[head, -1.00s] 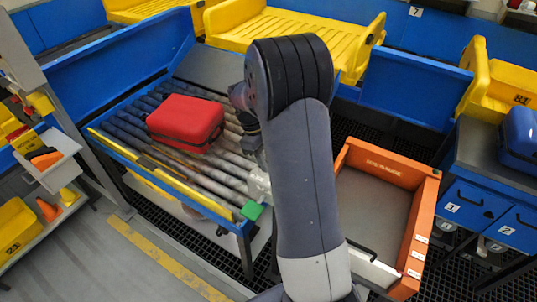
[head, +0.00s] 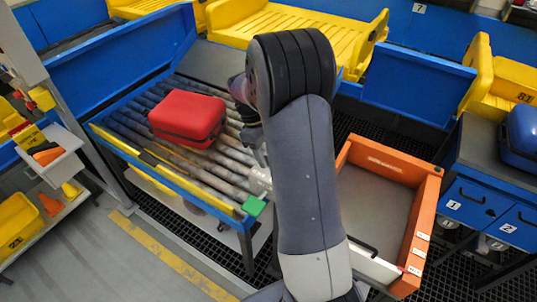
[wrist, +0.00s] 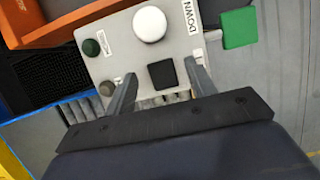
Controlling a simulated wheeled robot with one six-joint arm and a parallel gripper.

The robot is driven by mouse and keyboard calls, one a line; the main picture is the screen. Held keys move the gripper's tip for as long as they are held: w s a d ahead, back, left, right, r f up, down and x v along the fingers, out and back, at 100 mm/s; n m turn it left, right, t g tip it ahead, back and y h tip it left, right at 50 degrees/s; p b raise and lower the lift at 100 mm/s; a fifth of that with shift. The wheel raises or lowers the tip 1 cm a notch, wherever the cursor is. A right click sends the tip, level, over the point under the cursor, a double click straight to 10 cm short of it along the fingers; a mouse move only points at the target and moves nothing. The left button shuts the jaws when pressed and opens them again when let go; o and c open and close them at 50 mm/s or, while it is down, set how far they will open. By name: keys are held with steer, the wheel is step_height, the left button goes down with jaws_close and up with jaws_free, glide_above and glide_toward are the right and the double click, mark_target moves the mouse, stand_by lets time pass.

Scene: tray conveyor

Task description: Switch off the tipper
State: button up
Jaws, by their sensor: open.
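A grey control panel (wrist: 208,47) fills the top middle of the wrist view. It carries a white round button (wrist: 150,24), a dark green button (wrist: 91,47), a dark round knob (wrist: 107,88) and a black square (wrist: 162,74). A label beside the white button reads DOWN. My gripper (wrist: 160,72) is open and empty, its two fingers pointing at the panel on either side of the black square. I cannot tell if the fingertips touch the panel.
A green square (wrist: 239,27) lies beside the panel; it also shows in the head view (head: 254,206) at the roller conveyor's corner. A red case (head: 187,118) rests on the rollers (head: 150,114). An orange bin (head: 425,215) stands right of my arm, and shelves stand at the left.

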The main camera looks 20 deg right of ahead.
steer(key=b+v, duration=0.1)
steer(key=v, duration=0.8)
steer(key=shift+r, duration=0.4)
steer(key=shift+f, duration=0.1)
steer(key=p+x, duration=0.1)
steer(key=x, duration=1)
steer(key=shift+t, duration=0.3)
steer(key=shift+w+a+r, duration=0.1)
steer(key=shift+r, duration=0.15)
